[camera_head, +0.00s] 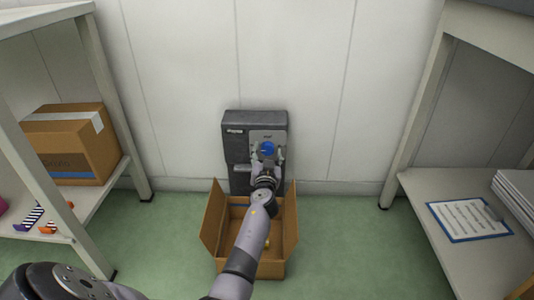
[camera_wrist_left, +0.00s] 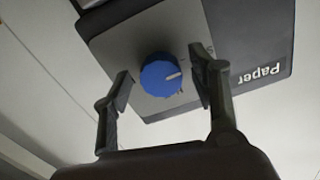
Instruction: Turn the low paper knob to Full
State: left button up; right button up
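A blue round knob (camera_head: 267,149) sits on a grey plate on the dark wall-mounted box (camera_head: 236,150). In the left wrist view the blue knob (camera_wrist_left: 161,75) has a white pointer mark aimed to the right, and the box beside it reads "Paper" (camera_wrist_left: 261,75). My left gripper (camera_head: 264,160) is at the front of the box, close to the knob. In the left wrist view its fingers (camera_wrist_left: 160,88) are apart, one on each side of the knob, with gaps between. The dial lettering is mostly hidden or too small to read. My right gripper is not in view.
An open cardboard box (camera_head: 212,225) stands on the green floor below my left forearm. Shelves stand at left and right; the left holds a closed carton (camera_head: 65,150), the right a clipboard (camera_head: 468,219). The wall beside the dark box is clear.

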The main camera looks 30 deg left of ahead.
pick_arm(q)
jog(key=c, duration=1)
